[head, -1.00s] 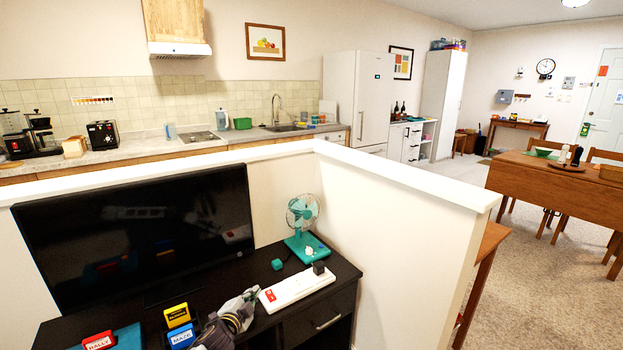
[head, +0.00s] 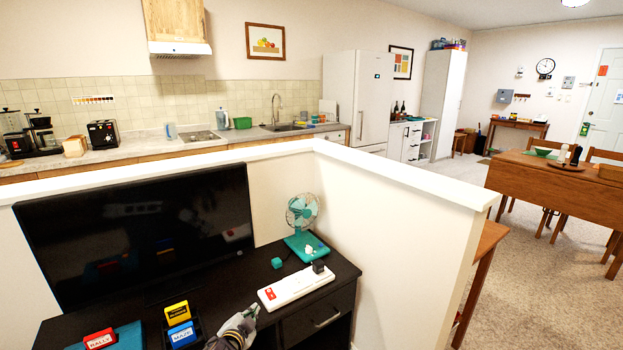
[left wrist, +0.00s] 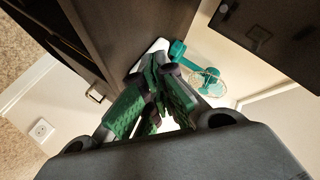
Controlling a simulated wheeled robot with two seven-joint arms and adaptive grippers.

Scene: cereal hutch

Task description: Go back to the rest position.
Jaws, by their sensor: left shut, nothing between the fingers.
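My left gripper (head: 250,316) is low at the front of the dark hutch top (head: 210,290), just left of the white power strip (head: 297,288). Its fingers are shut and hold nothing. In the left wrist view the green-padded fingers (left wrist: 155,85) are together, with part of the white strip (left wrist: 155,50) and the teal fan (left wrist: 197,75) beyond them. My right gripper is in neither current view.
A teal fan (head: 303,215) and a small teal block (head: 277,263) stand behind the strip. A dark screen (head: 140,230) stands at the left. Yellow (head: 177,311), blue (head: 182,335) and red (head: 99,339) labelled cases are at the front left. A white half wall (head: 400,250) borders the right.

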